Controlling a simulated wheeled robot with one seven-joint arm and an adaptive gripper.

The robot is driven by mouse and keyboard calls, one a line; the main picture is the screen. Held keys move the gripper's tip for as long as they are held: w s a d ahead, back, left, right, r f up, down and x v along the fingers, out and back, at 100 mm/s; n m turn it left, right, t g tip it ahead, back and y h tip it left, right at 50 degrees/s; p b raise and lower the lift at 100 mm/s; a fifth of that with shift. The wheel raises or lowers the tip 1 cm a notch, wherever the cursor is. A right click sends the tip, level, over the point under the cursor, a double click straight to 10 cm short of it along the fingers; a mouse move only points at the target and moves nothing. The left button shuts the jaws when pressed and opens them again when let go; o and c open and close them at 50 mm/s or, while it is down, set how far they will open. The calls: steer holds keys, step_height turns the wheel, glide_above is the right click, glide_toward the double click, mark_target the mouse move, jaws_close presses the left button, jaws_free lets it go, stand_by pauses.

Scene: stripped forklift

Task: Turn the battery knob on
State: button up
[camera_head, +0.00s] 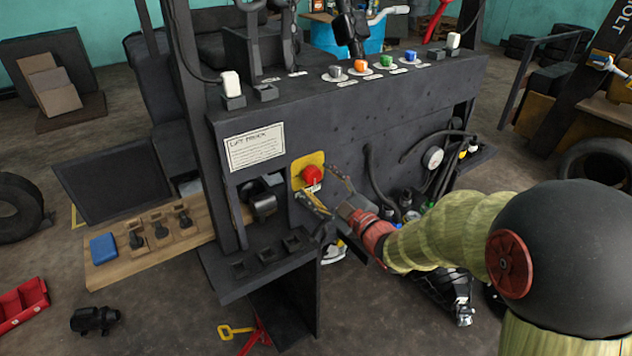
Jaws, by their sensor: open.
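A red round knob (312,175) sits on a yellow plate (298,166) on the front of the dark forklift panel (390,115). It looks like the battery knob, but I cannot read its small label. My gripper (317,182) is open, reaching in from the right. Its two fingers are spread, one tip to the upper right of the knob and the other to its lower left. I cannot tell whether either finger touches the knob. The lower part of the yellow plate is partly hidden by the lower finger.
A black connector (263,204) juts out left of the knob, above a dark ledge (225,275). Black hoses and a white gauge (432,157) are to the right. Grey, orange, green and blue buttons (387,61) line the panel top. A wooden board (155,240) lies at left.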

steer(key=shift+x, duration=1.1)
steer(key=shift+c, duration=1)
steer(key=c, duration=1)
